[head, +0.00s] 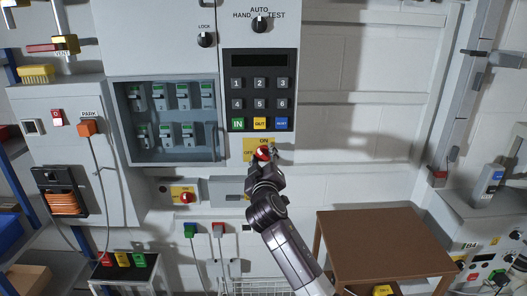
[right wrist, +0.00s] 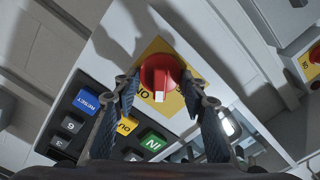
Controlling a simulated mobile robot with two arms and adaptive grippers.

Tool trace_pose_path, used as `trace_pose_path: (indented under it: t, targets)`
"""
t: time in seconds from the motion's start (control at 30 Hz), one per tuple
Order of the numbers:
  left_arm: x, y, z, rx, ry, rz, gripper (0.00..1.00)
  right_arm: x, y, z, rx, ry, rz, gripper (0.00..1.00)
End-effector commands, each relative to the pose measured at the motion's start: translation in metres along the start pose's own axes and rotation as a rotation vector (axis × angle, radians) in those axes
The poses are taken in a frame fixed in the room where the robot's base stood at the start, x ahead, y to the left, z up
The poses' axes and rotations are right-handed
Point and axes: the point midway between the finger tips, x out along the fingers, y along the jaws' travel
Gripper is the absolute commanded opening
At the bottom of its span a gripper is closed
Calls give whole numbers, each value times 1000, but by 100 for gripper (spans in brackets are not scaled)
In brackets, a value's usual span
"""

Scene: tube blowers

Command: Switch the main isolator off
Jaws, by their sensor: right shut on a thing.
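The main isolator is a red rotary knob (head: 262,154) on a yellow plate (head: 249,146) marked ON and OFF, below the keypad panel in the head view. In the right wrist view the red knob (right wrist: 160,74) sits between my fingers, and its white mark faces the keypad side. My right gripper (head: 265,162) is shut on the knob, and it also shows in the right wrist view (right wrist: 160,88). The plate lettering is partly hidden by the fingers and knob. My left gripper is not in view.
Above is a keypad (head: 260,89) with green, yellow and blue buttons. An open breaker box (head: 171,161) is left of it. Another red rotary switch (head: 185,197) sits lower left. A brown table (head: 385,240) stands lower right.

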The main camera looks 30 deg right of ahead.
Motion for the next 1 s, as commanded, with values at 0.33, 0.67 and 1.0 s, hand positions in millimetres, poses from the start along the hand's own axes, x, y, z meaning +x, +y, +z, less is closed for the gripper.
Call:
trace_pose_path:
  t: [0.33, 0.67, 1.0]
  targets:
    - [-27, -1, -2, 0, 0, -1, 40, 0, 0, -2, -331, -1, -2, 14]
    - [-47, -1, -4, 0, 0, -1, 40, 0, -2, 0, -628, -1, -2, 14]
    - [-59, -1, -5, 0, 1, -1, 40, 0, -4, 2, -834, -1, -2, 14]
